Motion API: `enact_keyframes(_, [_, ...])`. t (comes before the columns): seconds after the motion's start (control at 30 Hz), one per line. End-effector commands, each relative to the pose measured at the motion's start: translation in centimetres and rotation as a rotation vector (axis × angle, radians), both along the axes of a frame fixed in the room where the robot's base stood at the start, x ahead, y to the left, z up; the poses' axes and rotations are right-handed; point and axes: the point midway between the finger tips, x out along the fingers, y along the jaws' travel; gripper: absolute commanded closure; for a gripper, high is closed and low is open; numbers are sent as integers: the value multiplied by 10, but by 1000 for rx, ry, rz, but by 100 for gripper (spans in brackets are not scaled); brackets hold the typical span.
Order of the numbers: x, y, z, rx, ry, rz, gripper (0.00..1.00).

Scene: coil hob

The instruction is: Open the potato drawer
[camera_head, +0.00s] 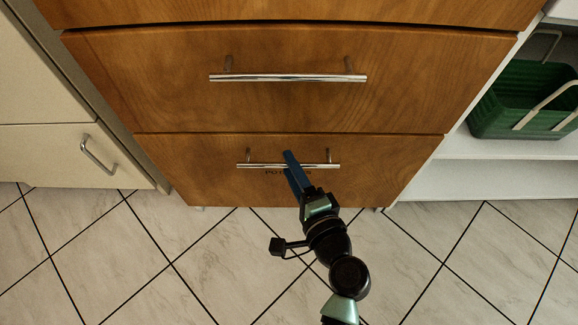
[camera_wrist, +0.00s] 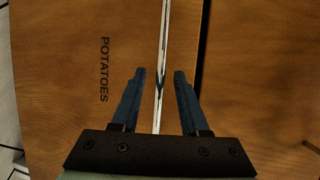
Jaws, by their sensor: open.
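The potato drawer (camera_head: 210,180) is the bottom wooden drawer, closed flush under the drawer above it. Its label reads POTATOES in the wrist view (camera_wrist: 104,69) and is partly covered by my gripper in the head view. The drawer's chrome bar handle (camera_head: 255,165) runs level across its upper part. In the wrist view the handle (camera_wrist: 165,50) runs upright in the picture, between the two blue fingers. My gripper (camera_wrist: 159,72) is open, with one finger on each side of the bar and a gap to each. In the head view my gripper (camera_head: 289,155) is at the handle's middle.
Another wooden drawer (camera_head: 170,100) with a chrome handle (camera_head: 288,78) is directly above. A cream cabinet (camera_head: 60,150) stands at left. White shelves at right hold a green basket (camera_head: 520,95). The tiled floor (camera_head: 200,260) before the drawer is clear except for my arm.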

Motion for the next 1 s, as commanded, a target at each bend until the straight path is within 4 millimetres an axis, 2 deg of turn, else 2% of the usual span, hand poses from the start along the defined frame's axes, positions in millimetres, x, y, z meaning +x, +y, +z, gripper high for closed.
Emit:
enact_keyframes(0.13, [11, 5, -3, -1, 0, 1, 55])
enact_keyframes(0.43, [13, 6, -2, -1, 0, 0, 55])
enact_keyframes(0.47, [13, 6, -2, -1, 0, 0, 57])
enact_keyframes(0.7, [13, 6, -2, -1, 0, 0, 100])
enact_keyframes(1.0, [12, 5, -2, -1, 0, 0, 100])
